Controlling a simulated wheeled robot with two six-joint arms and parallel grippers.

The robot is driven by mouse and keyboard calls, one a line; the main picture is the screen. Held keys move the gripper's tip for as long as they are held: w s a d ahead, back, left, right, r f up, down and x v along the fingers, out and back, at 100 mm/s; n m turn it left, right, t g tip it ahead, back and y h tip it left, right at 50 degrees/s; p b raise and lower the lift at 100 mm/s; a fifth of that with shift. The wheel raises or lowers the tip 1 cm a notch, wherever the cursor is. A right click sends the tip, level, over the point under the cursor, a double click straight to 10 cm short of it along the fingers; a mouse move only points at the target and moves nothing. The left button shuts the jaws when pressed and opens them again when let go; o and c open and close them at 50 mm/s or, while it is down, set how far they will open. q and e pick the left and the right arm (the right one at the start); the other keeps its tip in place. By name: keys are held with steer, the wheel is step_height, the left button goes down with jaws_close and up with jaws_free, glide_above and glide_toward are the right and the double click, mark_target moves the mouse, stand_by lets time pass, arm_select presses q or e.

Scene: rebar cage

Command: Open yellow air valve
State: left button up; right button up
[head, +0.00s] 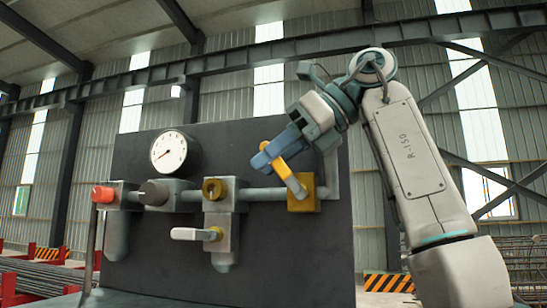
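The yellow air valve (303,203) sits at the right end of a grey horizontal pipe on a dark panel. Its yellow handle (287,174) slants from the valve body up and to the left. My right gripper (270,155) comes in from the upper right, and its blue fingers lie across the upper part of the handle. A bit of yellow shows above the fingers. The fingers overlap in this view, so I cannot tell whether they are closed on the handle or only around it. My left gripper is not in view.
Along the same pipe are a red-orange knob (103,194), a dark grey knob (154,192) and a brass-yellow knob (214,189). A white lever (193,234) sits below, and a round gauge (169,152) above. The dark panel (290,265) is bare below the yellow valve.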

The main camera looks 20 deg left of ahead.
steer(key=b+v, duration=0.1)
steer(key=v, duration=0.9)
steer(key=shift+d+r, duration=0.25)
steer(key=shift+r, duration=0.05)
